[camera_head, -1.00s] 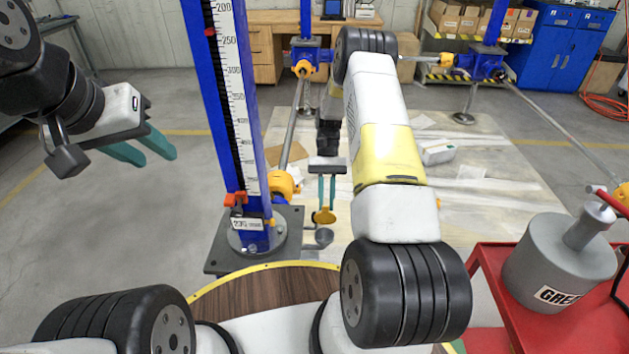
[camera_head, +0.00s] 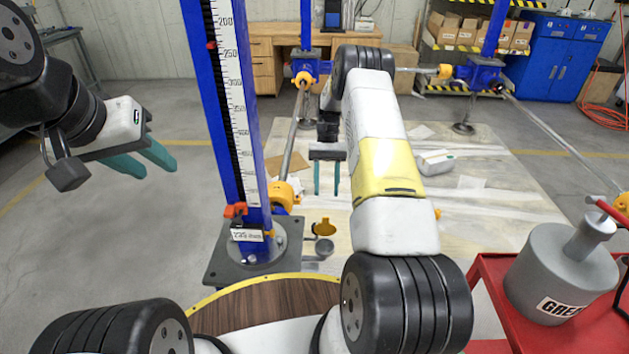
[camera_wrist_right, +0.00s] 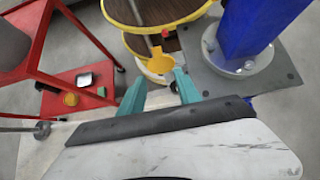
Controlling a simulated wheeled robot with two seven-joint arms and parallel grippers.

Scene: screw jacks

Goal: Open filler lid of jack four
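The nearest blue jack column (camera_head: 232,110) stands on a dark base plate (camera_head: 222,262). Beside it, a grey filler cup (camera_head: 324,246) has a yellow lid (camera_head: 325,227) at its far side, apparently swung up off the round grey top. My right gripper (camera_head: 326,192) is open and empty, above and beyond the lid in the head view. In the right wrist view the yellow lid (camera_wrist_right: 160,62) is beyond the two teal fingers (camera_wrist_right: 158,86), apart from them; the cup is mostly hidden there. My left gripper (camera_head: 159,172) is open and empty, far left.
A red cart (camera_head: 490,290) with a grey grease can (camera_head: 560,270) stands at the right. A round wooden top with yellow rim (camera_head: 270,300) is in front. Other blue jacks (camera_head: 482,72) and connecting shafts (camera_head: 560,135) stand behind.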

